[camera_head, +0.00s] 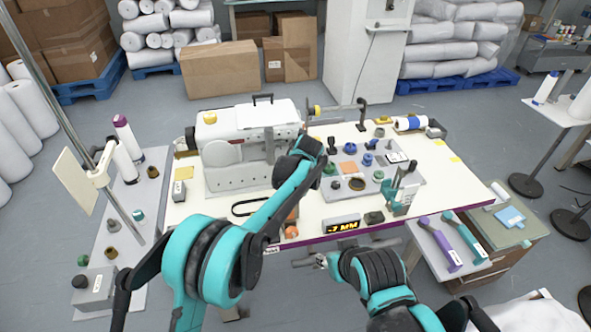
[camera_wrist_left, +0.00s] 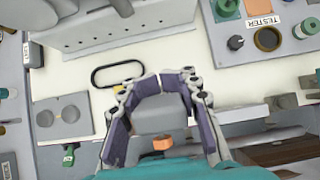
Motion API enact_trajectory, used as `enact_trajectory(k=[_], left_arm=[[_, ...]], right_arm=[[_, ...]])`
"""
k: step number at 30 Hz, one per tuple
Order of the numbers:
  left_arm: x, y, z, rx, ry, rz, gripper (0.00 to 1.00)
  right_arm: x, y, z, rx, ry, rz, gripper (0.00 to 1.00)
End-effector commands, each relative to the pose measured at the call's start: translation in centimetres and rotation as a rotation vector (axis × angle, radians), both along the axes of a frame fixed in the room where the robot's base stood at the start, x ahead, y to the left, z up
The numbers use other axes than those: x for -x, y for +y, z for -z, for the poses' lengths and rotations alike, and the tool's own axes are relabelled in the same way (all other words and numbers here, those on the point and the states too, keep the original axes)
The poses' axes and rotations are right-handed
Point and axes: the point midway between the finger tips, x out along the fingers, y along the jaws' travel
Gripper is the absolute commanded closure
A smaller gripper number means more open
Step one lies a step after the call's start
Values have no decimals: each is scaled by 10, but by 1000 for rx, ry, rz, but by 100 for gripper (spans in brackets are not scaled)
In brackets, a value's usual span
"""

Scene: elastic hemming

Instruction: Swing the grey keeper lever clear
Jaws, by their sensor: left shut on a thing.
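In the left wrist view my left gripper (camera_wrist_left: 161,79) is shut, its fingertips close together on a small grey piece that I take to be the keeper lever. The fingers hide most of that piece, so its shape and angle cannot be told. A grey block (camera_wrist_left: 158,119) and an orange part (camera_wrist_left: 162,143) lie beneath the fingers. In the head view my left arm covers this gripper, and the lever cannot be made out. The white sewing machine (camera_head: 228,163) stands beyond it. My right gripper (camera_head: 309,263) is low at the table's front edge, too small to read.
A black oval loop (camera_wrist_left: 118,74) lies left of the left fingers. A grey tray (camera_head: 405,182) with knobs and rings is at the right of the table. A "-7 MM" display (camera_head: 342,224) stands near the front edge. Two purple-and-teal tools (camera_head: 440,244) lie on a side stand.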

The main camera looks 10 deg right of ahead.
Motion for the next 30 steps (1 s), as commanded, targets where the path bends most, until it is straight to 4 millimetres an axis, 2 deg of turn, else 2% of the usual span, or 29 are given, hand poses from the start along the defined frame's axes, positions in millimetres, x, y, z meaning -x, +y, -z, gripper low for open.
enact_trajectory(k=[26, 27, 30], left_arm=[[0, 1, 2, 0, 2, -2, 100], [0, 1, 2, 0, 2, -2, 71], [0, 1, 1, 0, 2, -1, 45]], right_arm=[[0, 0, 0, 0, 0, 0, 60], [0, 0, 0, 0, 0, 0, 60], [0, 0, 0, 0, 0, 0, 60]])
